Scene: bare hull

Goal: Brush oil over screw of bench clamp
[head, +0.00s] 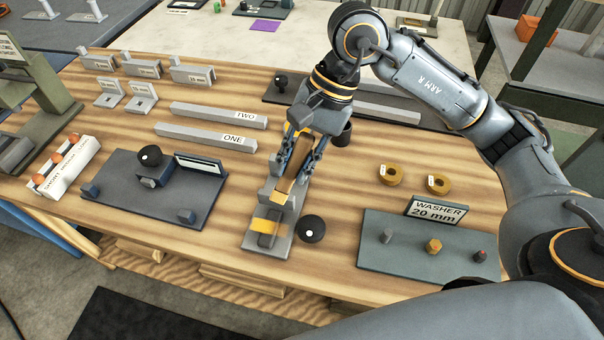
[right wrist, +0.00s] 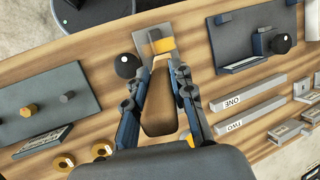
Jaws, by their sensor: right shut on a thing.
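The bench clamp (head: 255,243) is a grey block-like fixture near the table's front edge, with a yellow band on it. A black ball knob (head: 312,229) is at its right side. The clamp also shows in the right wrist view (right wrist: 141,38). My right gripper (head: 293,165) is over the back part of the clamp, shut on a brown tapered thing, seemingly the brush (right wrist: 158,100). The brush's far end meets the yellow band in the picture; I cannot tell whether it touches. The screw is not clearly distinguishable. My left gripper is not in view.
A dark plate with a black knob (head: 150,156) lies left of the clamp. Bars marked ONE (head: 205,137) and TWO (head: 218,115) lie behind. A plate with a WASHER 20 mm sign (head: 437,211) and two brass rings (head: 391,175) are right. Bare wood separates them.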

